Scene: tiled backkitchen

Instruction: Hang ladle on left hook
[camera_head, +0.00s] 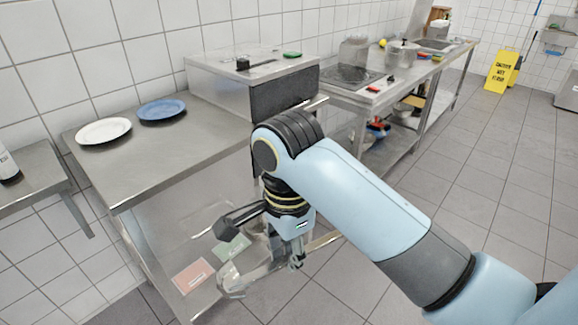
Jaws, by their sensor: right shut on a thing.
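My right gripper (297,258) hangs below my right wrist, in front of the lower part of the near steel table. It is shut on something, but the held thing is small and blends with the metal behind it. I cannot make out for certain that it is the ladle. No hook shows in this view. My left gripper is not in view.
The near steel table (165,165) bears a white plate (103,131), a blue plate (161,109) and a steel unit (225,80). Pink (194,275) and green (231,248) rectangles show low down. A yellow floor sign (501,71) stands far right.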

